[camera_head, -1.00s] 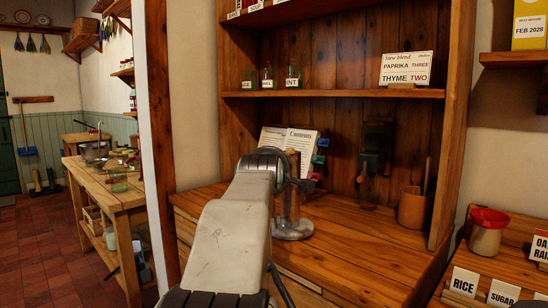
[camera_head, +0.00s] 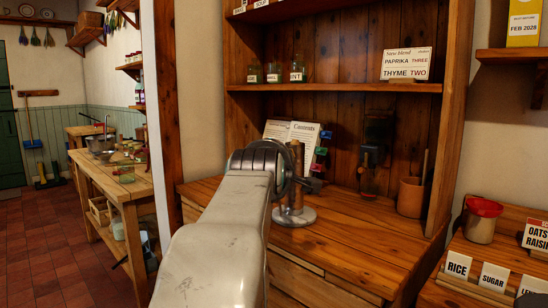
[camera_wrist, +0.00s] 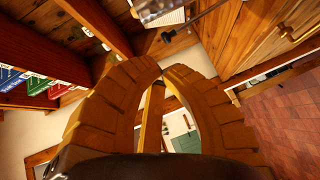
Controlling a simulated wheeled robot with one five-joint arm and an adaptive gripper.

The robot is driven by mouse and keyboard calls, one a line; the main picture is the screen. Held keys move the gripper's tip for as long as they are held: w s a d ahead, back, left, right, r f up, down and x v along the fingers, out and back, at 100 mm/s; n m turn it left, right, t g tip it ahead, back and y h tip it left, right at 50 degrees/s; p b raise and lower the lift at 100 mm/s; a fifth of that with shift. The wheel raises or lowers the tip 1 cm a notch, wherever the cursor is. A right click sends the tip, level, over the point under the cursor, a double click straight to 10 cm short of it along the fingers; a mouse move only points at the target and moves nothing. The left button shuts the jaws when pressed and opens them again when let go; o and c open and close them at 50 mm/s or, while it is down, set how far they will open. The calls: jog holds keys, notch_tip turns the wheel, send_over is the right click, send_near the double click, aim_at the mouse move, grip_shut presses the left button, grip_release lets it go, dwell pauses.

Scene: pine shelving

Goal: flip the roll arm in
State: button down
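No part is plainly recognisable as the roll arm. A wooden post on a round metal base (camera_head: 294,216) stands on the hutch counter, partly behind my arm. In the wrist view a thin dark rod (camera_wrist: 196,23) crosses near the top, beyond my fingers; I cannot tell what it belongs to. My gripper (camera_wrist: 163,74) shows in the wrist view with its curved, ribbed fingers brought together at the tips and nothing seen between them. In the head view my arm reaches toward the counter and the gripper cannot be made out.
The hutch counter (camera_head: 345,245) holds an open book (camera_head: 290,132), a dark grinder-like device (camera_head: 373,160) and a brown pot (camera_head: 411,197). Jars stand on the shelf (camera_head: 330,87) above. A red-lidded jar (camera_head: 482,220) is at right. Open tiled floor (camera_head: 45,245) lies left.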

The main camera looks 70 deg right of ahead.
jog(key=shift+v, duration=1.45)
jog(key=w+a+f+t+y+p, duration=0.25)
jog(key=w+a+y+p, duration=0.25)
jog(key=w+a+p, duration=0.45)
jog(key=a+f+y+p, duration=0.2)
jog(key=a+y+p, duration=0.2)
jog(key=a, duration=0.7)
jog(key=w+a+f+m+g+y+p, duration=0.1)
jog(key=a+y+p, duration=0.3)
jog(key=a+p, duration=0.4)
jog(key=a+f, duration=0.1)
jog(key=a, duration=0.2)
jog(key=shift+w+a+p, duration=0.25)
jog(key=shift+a+p, duration=0.1)
jog(key=c, duration=2)
grip_release()
jog(key=s+a+g+p, duration=0.1)
jog(key=s+a, duration=0.1)
jog(key=s+a+f+g+y+p, duration=0.1)
jog(key=s+a+p, duration=0.1)
jog(key=s+a+m+g+y+p, duration=0.1)
jog(key=s+a+p, duration=0.1)
jog(key=a, duration=0.1)
jog(key=shift+s+a+f, duration=0.1)
jog(key=shift+s+f, duration=0.05)
jog(key=shift+s, duration=0.1)
jog(key=shift+s+a+f, duration=0.15)
jog(key=shift+s+a, duration=0.1)
jog(key=shift+s, duration=0.15)
grip_shut()
